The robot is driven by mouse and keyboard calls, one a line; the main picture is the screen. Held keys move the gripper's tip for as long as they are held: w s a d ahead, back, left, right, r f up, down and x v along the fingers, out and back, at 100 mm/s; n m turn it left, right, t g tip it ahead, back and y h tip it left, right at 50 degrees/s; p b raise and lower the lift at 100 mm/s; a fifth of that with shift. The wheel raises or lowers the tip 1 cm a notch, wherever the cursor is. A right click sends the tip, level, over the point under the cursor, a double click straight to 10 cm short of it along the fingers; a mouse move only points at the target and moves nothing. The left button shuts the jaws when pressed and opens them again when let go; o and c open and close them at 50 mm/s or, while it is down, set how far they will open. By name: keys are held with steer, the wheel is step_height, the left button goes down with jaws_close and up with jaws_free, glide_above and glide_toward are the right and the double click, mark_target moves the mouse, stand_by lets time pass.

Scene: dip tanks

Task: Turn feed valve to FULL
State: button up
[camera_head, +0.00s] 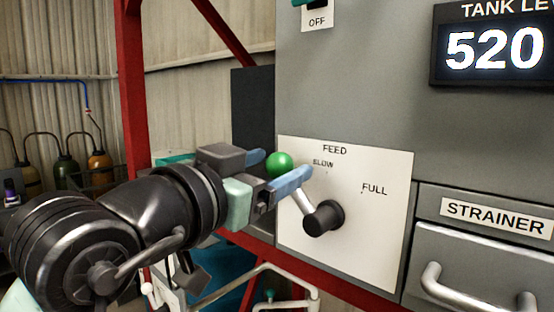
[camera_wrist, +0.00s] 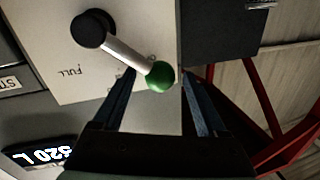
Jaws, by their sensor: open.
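The feed valve is a lever with a black hub (camera_head: 323,218), a pale rod and a green ball knob (camera_head: 279,165). It sits on a white panel (camera_head: 375,240) marked FEED, SLOW and FULL. The lever points up and left, by the SLOW mark; FULL is to the upper right of the hub. My gripper (camera_head: 278,168) is open at the knob, with blue fingers. In the wrist view the green knob (camera_wrist: 160,76) lies between the two fingertips (camera_wrist: 160,72), with gaps to the fingers. The hub (camera_wrist: 92,29) is at the upper left there.
A STRAINER drawer (camera_head: 480,265) with a bar handle is at the lower right. A display (camera_head: 492,48) reads 520. A red post (camera_head: 131,80) stands behind my arm, and white pipes (camera_head: 265,280) run below the panel. Gas cylinders (camera_head: 66,172) are at far left.

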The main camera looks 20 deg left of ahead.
steer(key=shift+w+d, duration=0.1)
steer(key=shift+w, duration=0.1)
jaws_close()
stand_by(0.3)
steer(key=shift+f, duration=0.2)
stand_by(0.8)
